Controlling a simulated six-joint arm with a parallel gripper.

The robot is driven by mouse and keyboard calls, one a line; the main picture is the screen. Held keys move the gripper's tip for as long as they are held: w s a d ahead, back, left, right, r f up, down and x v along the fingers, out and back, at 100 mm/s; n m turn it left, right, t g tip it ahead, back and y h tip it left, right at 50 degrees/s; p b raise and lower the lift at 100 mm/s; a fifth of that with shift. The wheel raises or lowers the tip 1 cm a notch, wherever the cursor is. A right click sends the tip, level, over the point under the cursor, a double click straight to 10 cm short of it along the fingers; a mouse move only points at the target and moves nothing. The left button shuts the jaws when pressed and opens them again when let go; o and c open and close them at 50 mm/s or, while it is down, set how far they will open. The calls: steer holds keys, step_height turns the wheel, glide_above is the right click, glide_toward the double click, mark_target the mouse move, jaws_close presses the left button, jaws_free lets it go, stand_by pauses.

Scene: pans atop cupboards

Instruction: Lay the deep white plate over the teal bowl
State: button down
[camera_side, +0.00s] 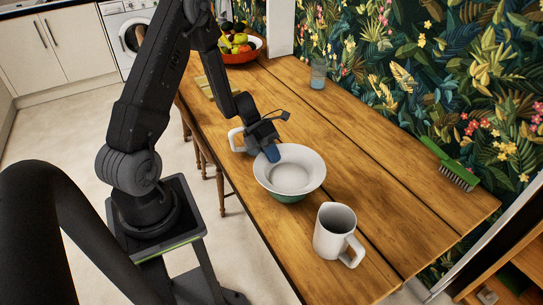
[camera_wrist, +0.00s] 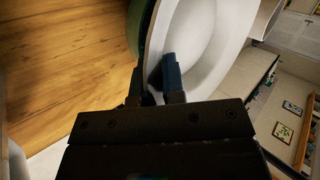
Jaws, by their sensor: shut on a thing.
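The deep white plate (camera_side: 290,170) is upright, resting on or just above the teal bowl (camera_side: 289,196) in the side view. The bowl shows only as a teal band beneath the plate; the contact between them is hidden. My gripper (camera_side: 271,152) is shut on the plate's rim at its far left side. In the wrist view the gripper fingers (camera_wrist: 155,85) straddle the rim of the white plate (camera_wrist: 205,45), one finger inside it. A strip of the teal bowl (camera_wrist: 134,28) shows beside the plate.
A white mug (camera_side: 334,232) stands in front, to the right. A glass (camera_side: 318,77), a fruit bowl (camera_side: 240,54) and a green brush (camera_side: 450,164) are farther off. The table's right middle is clear.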

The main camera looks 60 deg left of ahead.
steer(key=shift+f, duration=0.15)
steer(key=shift+f, duration=0.1)
steer(key=c, duration=1.2)
jaws_free()
steer(key=shift+f, duration=0.1)
